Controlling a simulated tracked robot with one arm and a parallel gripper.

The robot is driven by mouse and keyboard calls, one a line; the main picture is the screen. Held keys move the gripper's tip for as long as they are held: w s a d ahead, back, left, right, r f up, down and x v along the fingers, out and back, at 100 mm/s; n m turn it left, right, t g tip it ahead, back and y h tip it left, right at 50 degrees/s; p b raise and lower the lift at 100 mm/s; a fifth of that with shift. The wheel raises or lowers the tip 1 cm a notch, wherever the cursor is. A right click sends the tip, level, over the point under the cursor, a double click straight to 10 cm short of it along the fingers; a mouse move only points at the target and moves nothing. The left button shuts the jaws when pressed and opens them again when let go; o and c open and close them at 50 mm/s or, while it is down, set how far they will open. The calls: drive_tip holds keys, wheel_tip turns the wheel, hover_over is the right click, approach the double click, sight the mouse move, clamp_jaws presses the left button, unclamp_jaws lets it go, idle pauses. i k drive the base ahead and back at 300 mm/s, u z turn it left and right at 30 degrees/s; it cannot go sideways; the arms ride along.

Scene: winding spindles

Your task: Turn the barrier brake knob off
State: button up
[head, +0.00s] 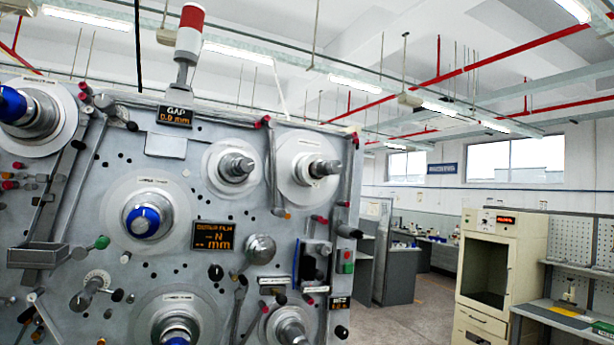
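A grey winding machine panel (190,170) fills the left half of the head view, with several spindles and knobs on it. A small knob on a white graduated dial (92,284) sits at the lower left. A black knob (215,272) sits below the "N / mm" display. The labels are too small to read, so I cannot tell which knob is the barrier brake knob or how it is set. My gripper does not show in this view.
Spindles with blue hubs (143,221) and bare metal spindles (236,168) stick out from the panel. A green and red button box (346,261) is on its right edge. Open floor (415,310) lies to the right, before a beige cabinet (500,265) and workbench (562,318).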

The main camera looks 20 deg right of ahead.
sight(334, 168)
drive_tip(key=u, duration=2.3)
drive_tip(key=k, duration=1.2)
drive_tip(key=z, duration=2.3)
